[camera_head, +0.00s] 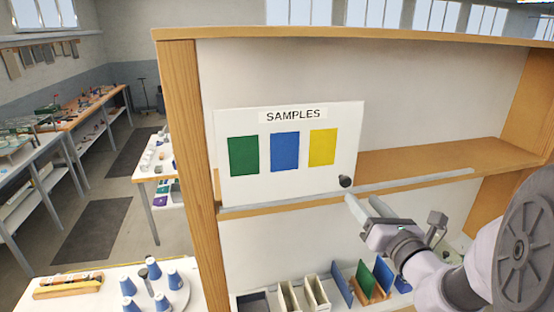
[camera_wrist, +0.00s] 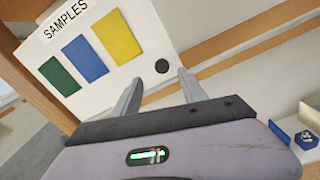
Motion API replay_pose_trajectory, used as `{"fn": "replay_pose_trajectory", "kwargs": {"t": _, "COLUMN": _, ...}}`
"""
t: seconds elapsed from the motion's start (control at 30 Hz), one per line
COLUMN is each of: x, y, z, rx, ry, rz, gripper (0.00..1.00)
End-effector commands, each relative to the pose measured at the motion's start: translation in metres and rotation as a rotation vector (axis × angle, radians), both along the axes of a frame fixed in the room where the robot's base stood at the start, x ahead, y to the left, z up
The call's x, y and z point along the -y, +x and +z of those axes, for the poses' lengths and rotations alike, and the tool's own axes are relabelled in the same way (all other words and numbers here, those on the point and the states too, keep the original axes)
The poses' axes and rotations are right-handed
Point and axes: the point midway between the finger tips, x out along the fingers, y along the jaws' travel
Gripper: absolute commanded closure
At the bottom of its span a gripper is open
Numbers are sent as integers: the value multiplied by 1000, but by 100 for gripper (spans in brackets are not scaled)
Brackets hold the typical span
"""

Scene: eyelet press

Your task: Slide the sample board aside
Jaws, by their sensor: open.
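The sample board (camera_head: 290,192) is a white panel headed SAMPLES with green, blue and yellow swatches. It stands at the left of the shelf, behind the front rail, and has a dark round knob (camera_head: 346,181) at its lower right corner. My gripper (camera_head: 364,205) is open and empty, just below and in front of the knob, apart from it in the picture. In the wrist view the board (camera_wrist: 128,75) fills the upper left, and the knob (camera_wrist: 162,66) shows between and beyond the two fingertips (camera_wrist: 159,80). The space behind the board is hidden.
The shelf (camera_head: 430,158) right of the board is bare, with a pale rail (camera_head: 420,183) along its front. Below stand upright coloured panels (camera_head: 366,279) and cream holders (camera_head: 317,289). A wooden post (camera_head: 185,150) bounds the left. Blue cups (camera_head: 162,301) stand on a white table lower left.

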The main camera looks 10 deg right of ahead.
Motion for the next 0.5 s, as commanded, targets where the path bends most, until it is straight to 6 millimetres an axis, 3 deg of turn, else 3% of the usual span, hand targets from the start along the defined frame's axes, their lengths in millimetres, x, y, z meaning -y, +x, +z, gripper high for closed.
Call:
{"fn": "replay_pose_trajectory", "kwargs": {"t": 0.2, "x": -3, "y": 55, "z": 0, "rx": 1, "ry": -1, "rz": 4, "gripper": 50}}
{"fn": "replay_pose_trajectory", "kwargs": {"t": 0.33, "x": -3, "y": 71, "z": -1, "rx": 2, "ry": -2, "rz": 3, "gripper": 50}}
{"fn": "replay_pose_trajectory", "kwargs": {"t": 0.5, "x": -3, "y": 76, "z": -2, "rx": 2, "ry": -1, "rz": 0, "gripper": 50}}
